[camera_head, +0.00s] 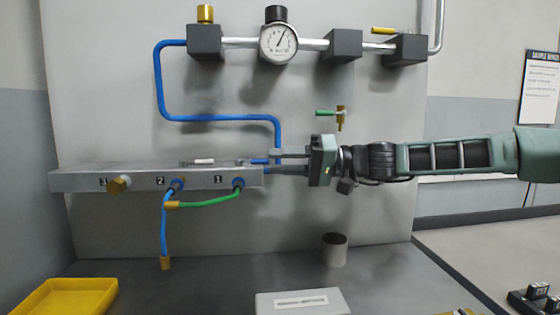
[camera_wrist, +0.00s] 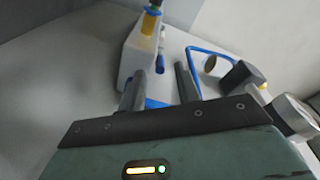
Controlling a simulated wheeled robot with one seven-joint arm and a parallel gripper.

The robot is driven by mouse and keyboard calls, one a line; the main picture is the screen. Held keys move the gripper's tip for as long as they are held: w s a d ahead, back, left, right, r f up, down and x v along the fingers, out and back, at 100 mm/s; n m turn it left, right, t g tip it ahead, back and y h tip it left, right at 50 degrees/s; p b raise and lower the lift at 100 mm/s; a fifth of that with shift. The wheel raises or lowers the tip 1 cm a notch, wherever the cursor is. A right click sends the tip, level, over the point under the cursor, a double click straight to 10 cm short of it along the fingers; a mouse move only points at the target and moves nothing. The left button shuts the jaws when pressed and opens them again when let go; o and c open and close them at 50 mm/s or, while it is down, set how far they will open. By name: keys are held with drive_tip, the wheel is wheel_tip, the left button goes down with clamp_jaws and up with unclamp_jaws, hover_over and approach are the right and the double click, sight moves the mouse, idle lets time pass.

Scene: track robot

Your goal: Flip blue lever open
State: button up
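A grey manifold block (camera_head: 140,178) with ports marked 1, 2 and 3 juts from the back panel. A small blue piece (camera_head: 258,161), which looks like the blue lever, lies on top near its right end. My gripper (camera_head: 273,162) comes in from the right, with its fingers at that end. In the wrist view the two fingers of my gripper (camera_wrist: 160,78) stand apart. A short blue part (camera_wrist: 160,64) shows beyond the gap, beside the block. More blue shows low between the fingers; I cannot tell whether it is lever or hose. Contact with the lever cannot be told.
A blue hose (camera_head: 215,118) drops behind the fingers. Above are a gauge (camera_head: 278,44) and pipe blocks. A green-handled valve (camera_head: 340,113) is above my gripper.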

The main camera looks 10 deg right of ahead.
drive_tip(key=shift+a, duration=0.35)
clamp_jaws()
drive_tip(key=shift+f+b, duration=0.1)
drive_tip(key=shift+b, duration=0.2)
drive_tip(key=shift+s+f+m+t+b, duration=0.25)
drive_tip(key=shift+t+b, duration=0.35)
drive_tip(key=shift+b, duration=0.5)
drive_tip(key=shift+s+r+m+t+b, duration=0.2)
drive_tip(key=shift+m+t+b, duration=0.25)
drive_tip(key=shift+b, duration=0.3)
drive_tip(key=shift+a+r, duration=0.1)
